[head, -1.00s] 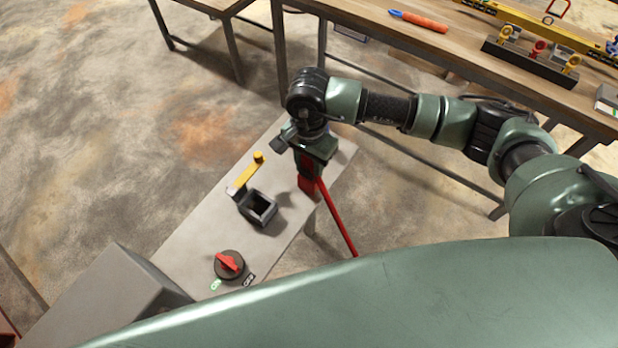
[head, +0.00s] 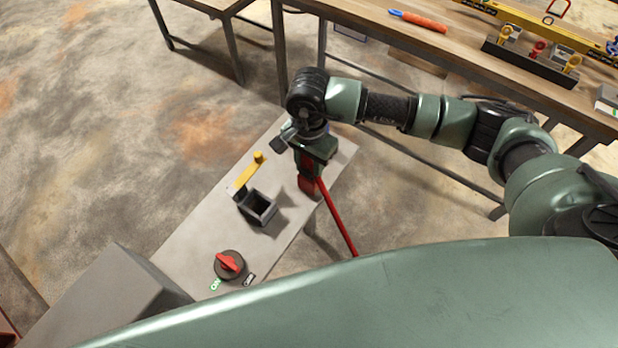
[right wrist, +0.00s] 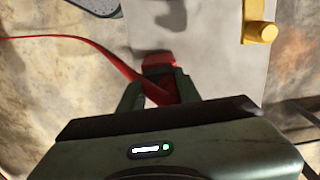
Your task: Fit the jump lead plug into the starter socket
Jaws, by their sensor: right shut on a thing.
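The red jump lead plug (head: 307,185) is held in my right gripper (head: 309,172), above the right part of the grey panel. In the right wrist view the plug (right wrist: 158,62) shows between the two fingers (right wrist: 160,88), which are closed on it. A red lead (head: 338,222) runs down from it to the right. The starter socket (head: 259,208) is a dark square box with an open top on the panel, left of and below the gripper in the head view. Plug and socket are apart. The plug's front end is not clearly visible. My left gripper is not in view.
A yellow lever (head: 247,174) stands beside the socket, on its far side. A red rotary switch (head: 229,264) with ON and OFF labels sits nearer. A grey box (head: 108,300) stands at lower left. A wooden bench (head: 470,58) with tools is behind my right arm.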

